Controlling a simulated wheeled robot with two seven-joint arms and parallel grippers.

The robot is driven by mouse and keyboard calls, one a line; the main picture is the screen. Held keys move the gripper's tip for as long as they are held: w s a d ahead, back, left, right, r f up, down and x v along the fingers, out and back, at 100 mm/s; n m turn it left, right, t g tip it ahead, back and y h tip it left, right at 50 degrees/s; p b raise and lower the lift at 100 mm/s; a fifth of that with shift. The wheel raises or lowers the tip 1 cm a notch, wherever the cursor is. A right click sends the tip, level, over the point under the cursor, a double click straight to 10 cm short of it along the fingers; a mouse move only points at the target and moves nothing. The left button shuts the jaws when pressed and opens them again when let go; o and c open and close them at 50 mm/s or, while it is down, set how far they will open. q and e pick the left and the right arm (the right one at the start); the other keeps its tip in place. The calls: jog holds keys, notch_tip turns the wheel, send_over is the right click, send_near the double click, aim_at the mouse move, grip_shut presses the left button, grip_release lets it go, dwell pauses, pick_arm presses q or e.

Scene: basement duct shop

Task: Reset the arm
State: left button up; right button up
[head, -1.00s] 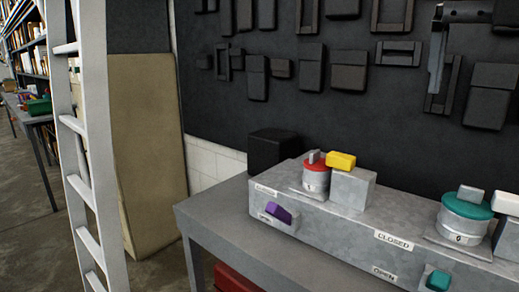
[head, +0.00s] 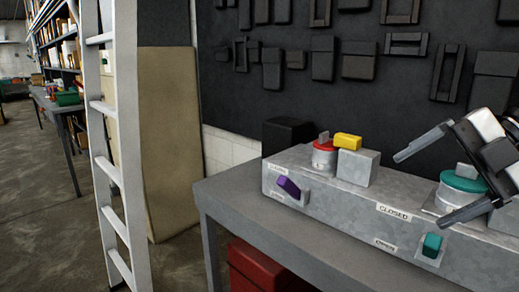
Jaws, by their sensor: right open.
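My right gripper (head: 428,178) is at the right edge of the head view, with its two dark fingers spread apart and nothing between them. It is in front of and above the right end of the grey metal duct box (head: 340,212), and it overlaps the teal-topped round dial (head: 462,187) in the picture. I cannot tell whether it touches the dial. My left gripper is not in view.
The box sits on a grey table (head: 232,196). It carries a red-topped dial (head: 325,155), a yellow block (head: 348,141), a purple lever (head: 289,186) and a teal knob (head: 432,245). A white ladder (head: 108,170) stands left; a red box (head: 255,270) is under the table.

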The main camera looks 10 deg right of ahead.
notch_tip(320, 180, down, 30)
jog(key=m+t+h+b, duration=0.2)
jog(key=m+t+b, duration=0.2)
jog(key=m+t, duration=1.05)
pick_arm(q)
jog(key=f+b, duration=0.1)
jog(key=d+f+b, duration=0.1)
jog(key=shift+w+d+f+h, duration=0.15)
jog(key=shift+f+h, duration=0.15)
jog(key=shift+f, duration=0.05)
pick_arm(e)
jog(key=s+a+f+m+g+h, duration=0.1)
jog(key=s+a+f+m+g, duration=0.3)
jog(key=a+f, duration=0.3)
jog(key=s+a+f+m+g+h, duration=0.2)
jog(key=s+a+f+m, duration=0.4)
jog(key=f, duration=0.4)
jog(key=shift+s+a+f+m+g+h, duration=0.3)
jog(key=shift+s+a+f+m+g, duration=0.15)
jog(key=shift+a+g, duration=0.4)
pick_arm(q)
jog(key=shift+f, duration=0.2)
pick_arm(e)
jog(key=shift+d, duration=0.1)
